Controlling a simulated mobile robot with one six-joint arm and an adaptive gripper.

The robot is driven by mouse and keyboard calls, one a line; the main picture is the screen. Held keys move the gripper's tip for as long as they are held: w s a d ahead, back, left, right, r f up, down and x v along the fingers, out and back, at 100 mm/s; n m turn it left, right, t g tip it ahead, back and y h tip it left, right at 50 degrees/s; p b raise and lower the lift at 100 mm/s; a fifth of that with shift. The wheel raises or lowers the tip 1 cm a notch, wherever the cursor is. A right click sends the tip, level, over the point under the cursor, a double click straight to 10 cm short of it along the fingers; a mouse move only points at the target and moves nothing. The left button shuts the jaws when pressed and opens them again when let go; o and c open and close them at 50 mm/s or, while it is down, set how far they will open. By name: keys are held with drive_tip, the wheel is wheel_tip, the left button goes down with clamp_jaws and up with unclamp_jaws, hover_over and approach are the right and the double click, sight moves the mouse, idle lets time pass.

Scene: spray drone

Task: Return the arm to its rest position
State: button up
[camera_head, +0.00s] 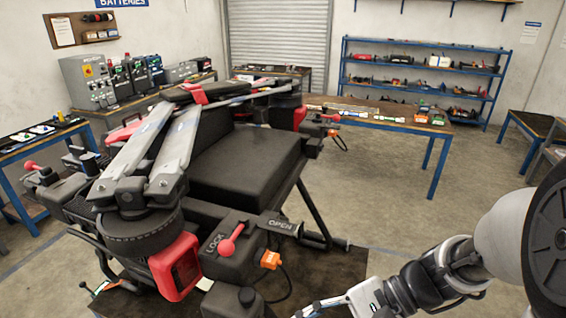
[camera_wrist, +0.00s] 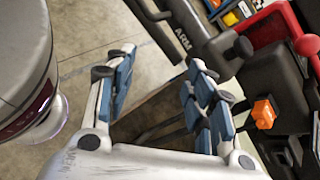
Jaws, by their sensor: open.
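My arm reaches in from the right edge of the head view, with my gripper (camera_head: 322,306) at the bottom edge, partly cut off. In the wrist view my gripper (camera_wrist: 163,68) has its blue-padded fingers spread apart with nothing between them. The large black drone (camera_head: 235,165) stands left of my gripper, its grey arms folded over its top. Its red-knobbed lever (camera_head: 230,241) sits by the LOCK and OPEN marks. An orange connector (camera_head: 270,260) is beside it, and also shows right of my fingers in the wrist view (camera_wrist: 263,114), apart from them.
A workbench (camera_head: 410,121) with small parts stands behind the drone. A blue shelf rack (camera_head: 425,70) is at the back wall. A left bench holds chargers (camera_head: 90,82). Bare concrete floor (camera_head: 400,205) lies between the drone, the workbench and my arm.

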drive_tip(key=s+d+f+n+t+h+b, duration=0.2)
drive_tip(key=s+d+n+t+h+b, duration=0.3)
drive_tip(key=d+n+h+b, duration=0.3)
drive_tip(key=shift+d+f+n+t+h, duration=0.3)
drive_tip(key=shift+d+n+t+h, duration=0.35)
drive_tip(key=shift+n+h, duration=1.05)
